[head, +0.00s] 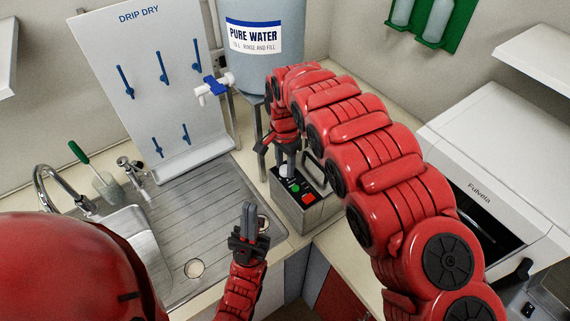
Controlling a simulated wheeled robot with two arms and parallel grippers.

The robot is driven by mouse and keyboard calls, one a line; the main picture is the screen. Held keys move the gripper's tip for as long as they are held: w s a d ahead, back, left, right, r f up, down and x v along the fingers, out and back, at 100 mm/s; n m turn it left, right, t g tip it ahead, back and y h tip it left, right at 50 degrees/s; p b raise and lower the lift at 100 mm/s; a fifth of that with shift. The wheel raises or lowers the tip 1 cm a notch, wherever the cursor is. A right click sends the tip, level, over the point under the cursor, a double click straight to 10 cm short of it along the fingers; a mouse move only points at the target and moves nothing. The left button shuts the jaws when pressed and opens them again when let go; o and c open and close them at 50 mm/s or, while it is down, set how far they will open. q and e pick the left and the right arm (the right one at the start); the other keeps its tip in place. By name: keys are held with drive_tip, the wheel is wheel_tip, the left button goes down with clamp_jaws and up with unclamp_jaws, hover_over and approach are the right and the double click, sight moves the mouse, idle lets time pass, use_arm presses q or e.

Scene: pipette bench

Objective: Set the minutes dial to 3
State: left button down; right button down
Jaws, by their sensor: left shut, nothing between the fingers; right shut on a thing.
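A grey metal control box (318,208) stands on the counter near the sink's right end. Its top has a green button (294,188), a red button (308,197) and a pale dial face (284,172) at the left. My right gripper (286,172) reaches down from above and is shut on the dial's knob, which its fingers mostly hide. The dial's numbers and pointer setting are too small and covered to read. My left gripper (249,207) is shut and empty, pointing up in front of the sink's drainboard, apart from the box.
A steel sink (110,235) with drainboard and taps lies left. A drip-dry board (165,90) stands behind it. A water tank (255,50) with a spigot (213,88) is behind the box. A white Fulvela machine (490,150) stands right.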

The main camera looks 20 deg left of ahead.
sight(285, 168)
drive_tip(key=shift+w+r, duration=0.1)
drive_tip(key=shift+c, duration=2.3)
unclamp_jaws()
drive_tip(key=shift+r+p, duration=0.3)
drive_tip(key=shift+r, duration=0.05)
wheel_tip(285, 168, up, 6)
drive_tip(key=p, duration=0.2)
drive_tip(key=shift+d+f+p, duration=0.1)
drive_tip(key=shift+f+p, duration=0.05)
drive_tip(key=shift+p, duration=0.2)
wheel_tip(285, 168, up, 11)
drive_tip(key=b, duration=0.4)
drive_tip(key=shift+f, duration=0.1)
